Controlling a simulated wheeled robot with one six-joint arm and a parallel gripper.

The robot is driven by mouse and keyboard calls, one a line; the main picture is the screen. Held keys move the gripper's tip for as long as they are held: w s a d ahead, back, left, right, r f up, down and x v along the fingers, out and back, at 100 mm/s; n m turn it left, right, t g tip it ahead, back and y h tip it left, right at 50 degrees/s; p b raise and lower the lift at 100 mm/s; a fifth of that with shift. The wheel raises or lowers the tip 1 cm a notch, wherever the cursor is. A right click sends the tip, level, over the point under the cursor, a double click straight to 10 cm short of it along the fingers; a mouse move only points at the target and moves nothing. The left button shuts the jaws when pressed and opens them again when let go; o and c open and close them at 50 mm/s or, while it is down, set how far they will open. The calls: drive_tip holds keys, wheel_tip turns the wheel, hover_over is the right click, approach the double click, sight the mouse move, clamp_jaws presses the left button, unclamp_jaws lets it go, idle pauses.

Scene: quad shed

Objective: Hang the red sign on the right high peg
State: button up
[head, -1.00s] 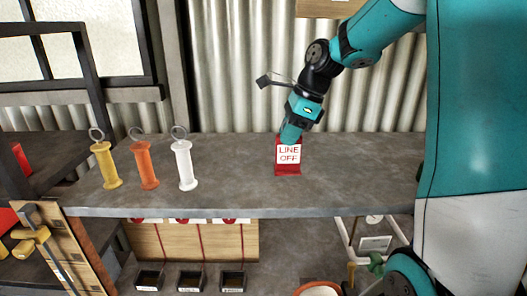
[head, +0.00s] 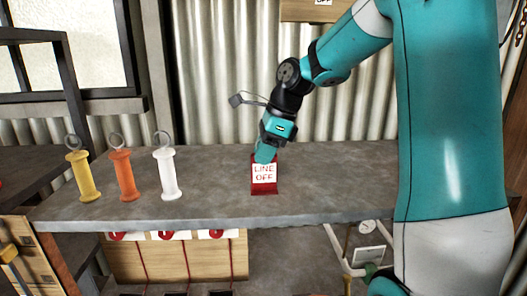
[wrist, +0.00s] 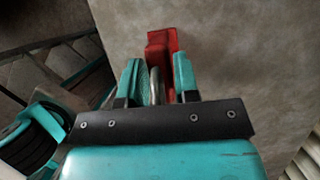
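The red sign (head: 264,189) stands on the grey counter, its white face reading "LINE OFF". My gripper (head: 265,158) reaches down onto the top of the sign in the head view. In the wrist view my gripper (wrist: 160,78) has a finger on each side of a grey loop (wrist: 155,88) and part of the red sign (wrist: 160,45). The red part lies close against the right finger. I cannot tell whether the fingers are clamped. The right high peg is not visible; only the lower edge of a wooden board (head: 300,12) shows at the top.
Yellow (head: 82,177), orange (head: 124,177) and white (head: 166,175) spools with rings stand on the counter (head: 215,200) to the left. A corrugated wall (head: 220,70) rises behind. Below the counter are a wooden board (head: 180,260) and a white frame with a gauge (head: 367,227).

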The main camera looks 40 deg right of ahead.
drive_tip(key=shift+o, duration=1.3)
drive_tip(key=shift+f, duration=0.1)
drive_tip(key=shift+f+b, duration=0.15)
drive_tip(key=shift+b, duration=0.6)
drive_tip(key=p+v, duration=0.3)
drive_tip(key=v, duration=0.9)
drive_tip(key=shift+d+r, duration=0.2)
drive_tip(key=shift+d, duration=0.05)
drive_tip(key=shift+w, duration=0.15)
